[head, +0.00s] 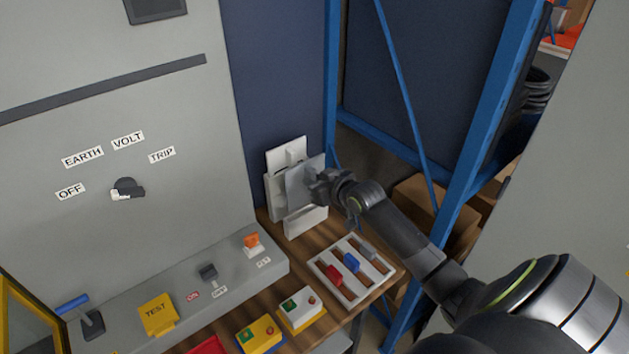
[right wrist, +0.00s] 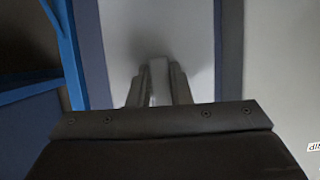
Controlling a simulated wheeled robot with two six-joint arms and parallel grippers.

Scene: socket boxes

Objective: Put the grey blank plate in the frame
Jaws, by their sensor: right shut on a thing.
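The grey blank plate (head: 302,186) is upright at the back of the wooden table, in front of a white upright frame (head: 286,155). The frame's white lower ledge (head: 305,222) shows below the plate. My right gripper (head: 318,186) is shut on the plate from the right. In the right wrist view, the fingers (right wrist: 159,85) close on a pale tab on the plate's face (right wrist: 150,25). The plate hides part of the frame, so I cannot tell whether it is seated or just in front. My left gripper is not in view.
A white rack (head: 325,281) with red, blue and grey handled pieces lies on the table (head: 262,292) below my right arm. Yellow and white button boxes (head: 258,336) stand at the front. A grey panel with a switch fills the left, and a blue shelf post (head: 478,110) stands right.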

